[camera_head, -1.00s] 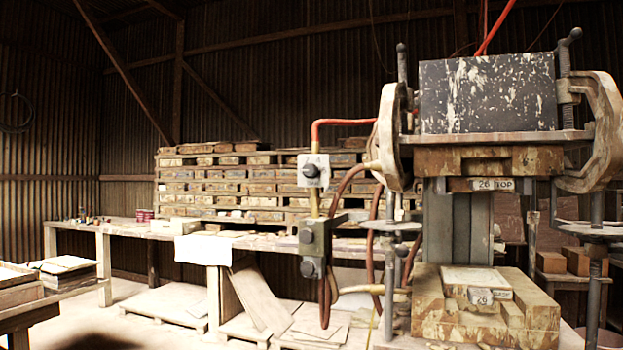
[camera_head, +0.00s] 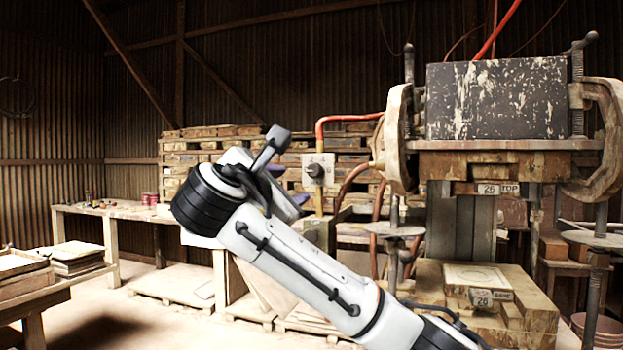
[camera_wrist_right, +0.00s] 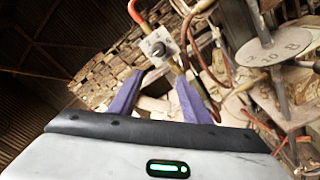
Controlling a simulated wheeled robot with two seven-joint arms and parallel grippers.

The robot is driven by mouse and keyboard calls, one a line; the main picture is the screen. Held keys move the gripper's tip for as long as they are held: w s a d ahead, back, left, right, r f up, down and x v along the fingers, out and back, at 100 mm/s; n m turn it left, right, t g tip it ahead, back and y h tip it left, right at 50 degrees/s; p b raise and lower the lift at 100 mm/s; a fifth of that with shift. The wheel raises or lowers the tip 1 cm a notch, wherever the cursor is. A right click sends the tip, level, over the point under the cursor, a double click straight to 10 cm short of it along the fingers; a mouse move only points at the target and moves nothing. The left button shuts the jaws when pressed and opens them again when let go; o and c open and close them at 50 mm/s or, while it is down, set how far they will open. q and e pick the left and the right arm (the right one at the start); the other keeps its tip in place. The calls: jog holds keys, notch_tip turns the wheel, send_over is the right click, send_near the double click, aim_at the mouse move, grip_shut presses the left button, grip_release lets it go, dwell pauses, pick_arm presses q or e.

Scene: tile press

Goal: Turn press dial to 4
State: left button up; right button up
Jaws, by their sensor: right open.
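The press dial (camera_head: 316,170) is a dark round knob on a small white plate with digits, fixed to the pipe left of the press. It also shows in the right wrist view (camera_wrist_right: 157,47), beyond the fingertips. The digits are small, and I cannot tell which one the knob points at. My right gripper (camera_head: 290,184) is open and empty, its purple fingers just left of the dial in the head view. In the right wrist view the fingers (camera_wrist_right: 158,80) stand apart with the dial above the gap, not touching it. My left gripper is not in view.
The tile press (camera_head: 488,165) stands at the right, with red hoses (camera_head: 320,132) near the dial. Stacked wooden boards (camera_head: 215,145) and a long workbench (camera_head: 125,212) are behind. My right arm covers part of the lower piping. Open floor lies at the lower left.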

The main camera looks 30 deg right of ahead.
aim_at(313, 171)
jog(key=shift+h, duration=0.3)
jog(key=p+x, duration=0.1)
jog(key=x, duration=0.2)
jog(key=r+p+x, duration=0.1)
jog(key=x, duration=0.2)
jog(key=s+d+r+p+x, duration=0.1)
jog(key=x, duration=0.3)
jog(key=shift+c, duration=0.4)
jog(key=c, duration=1)
